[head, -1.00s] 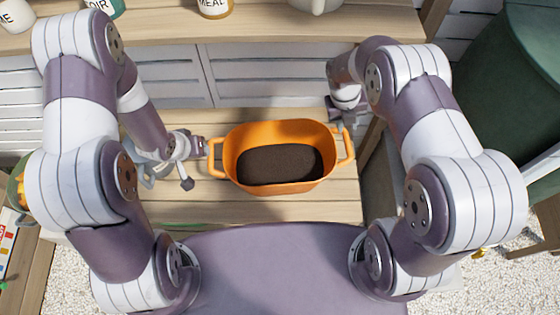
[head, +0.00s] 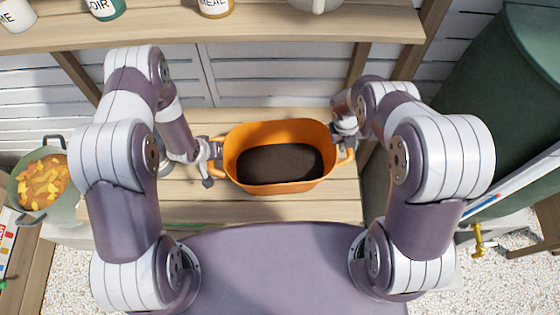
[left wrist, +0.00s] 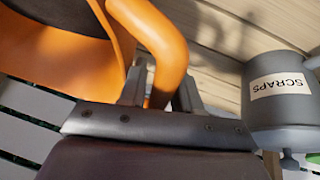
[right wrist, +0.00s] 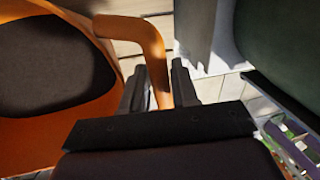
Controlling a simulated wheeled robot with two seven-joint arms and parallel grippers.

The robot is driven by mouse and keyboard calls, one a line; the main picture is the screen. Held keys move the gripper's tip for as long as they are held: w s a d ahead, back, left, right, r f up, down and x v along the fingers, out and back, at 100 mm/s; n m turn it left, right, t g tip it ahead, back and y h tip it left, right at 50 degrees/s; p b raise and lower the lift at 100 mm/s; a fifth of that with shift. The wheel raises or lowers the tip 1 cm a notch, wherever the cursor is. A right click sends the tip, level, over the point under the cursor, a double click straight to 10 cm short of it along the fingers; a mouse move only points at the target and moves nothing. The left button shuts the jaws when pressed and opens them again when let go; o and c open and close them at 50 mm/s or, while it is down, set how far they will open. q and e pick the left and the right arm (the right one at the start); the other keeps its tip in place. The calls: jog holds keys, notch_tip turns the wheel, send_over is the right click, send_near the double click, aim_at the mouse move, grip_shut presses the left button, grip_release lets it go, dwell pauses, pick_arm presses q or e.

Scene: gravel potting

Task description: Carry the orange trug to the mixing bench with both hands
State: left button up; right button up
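The orange trug (head: 232,150), with dark soil (head: 278,164) inside, stands upright on a slatted wooden surface in the middle of the head view. My left gripper (head: 212,152) is at its left handle; in the left wrist view the two fingers (left wrist: 160,92) straddle that orange handle (left wrist: 160,40). My right gripper (head: 345,142) is at its right handle (head: 346,157); in the right wrist view the fingers (right wrist: 158,85) straddle the handle (right wrist: 150,38). Whether either pair of fingers presses on its handle is not clear.
A shelf (head: 270,32) with labelled pots runs behind the trug. A large green barrel (head: 505,100) with a brass tap (head: 479,240) stands at the right.

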pick_arm(q)
jog(key=shift+c, duration=0.4)
pick_arm(e)
jog(key=shift+c, duration=0.3)
pick_arm(q)
jog(key=c, duration=0.5)
pick_arm(e)
grip_shut()
pick_arm(q)
grip_shut()
pick_arm(e)
jog(key=shift+r, duration=0.1)
